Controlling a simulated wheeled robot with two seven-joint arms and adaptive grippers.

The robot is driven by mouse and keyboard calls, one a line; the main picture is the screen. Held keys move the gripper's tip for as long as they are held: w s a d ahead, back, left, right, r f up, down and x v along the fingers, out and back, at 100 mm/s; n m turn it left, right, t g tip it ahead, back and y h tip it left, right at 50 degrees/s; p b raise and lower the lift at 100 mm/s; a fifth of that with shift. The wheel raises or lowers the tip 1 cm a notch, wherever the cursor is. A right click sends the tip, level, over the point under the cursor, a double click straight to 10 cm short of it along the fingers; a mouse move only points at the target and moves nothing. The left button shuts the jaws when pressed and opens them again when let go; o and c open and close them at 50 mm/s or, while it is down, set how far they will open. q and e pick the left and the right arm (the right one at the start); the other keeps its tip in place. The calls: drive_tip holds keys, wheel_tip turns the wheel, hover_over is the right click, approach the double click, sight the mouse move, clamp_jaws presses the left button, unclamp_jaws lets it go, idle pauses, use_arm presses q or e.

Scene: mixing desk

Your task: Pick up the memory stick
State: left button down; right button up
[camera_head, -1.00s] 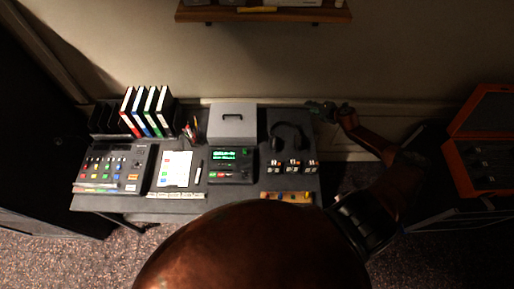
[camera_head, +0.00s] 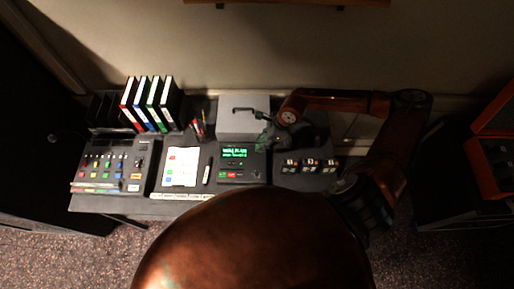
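I cannot make out the memory stick on the mixing desk (camera_head: 150,205); it may be too small or hidden behind my arm. My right gripper (camera_head: 263,141) is over the desk, in front of the grey box (camera_head: 238,103) and above the back edge of the black device with a lit green screen (camera_head: 235,164). It is small and dark here, so I cannot tell whether its fingers are open or shut. My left gripper is not in view.
A mixer with coloured buttons (camera_head: 112,165) stands at the left, with upright binders (camera_head: 147,105) behind. A white sheet (camera_head: 181,167), a pen (camera_head: 207,171), a pen holder (camera_head: 198,126) and several small black-and-white blocks (camera_head: 309,165) are on the desk. An orange case (camera_head: 488,165) stands far right.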

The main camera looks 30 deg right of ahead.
drive_tip(key=x, duration=0.4)
drive_tip(key=shift+f, duration=0.3)
clamp_jaws()
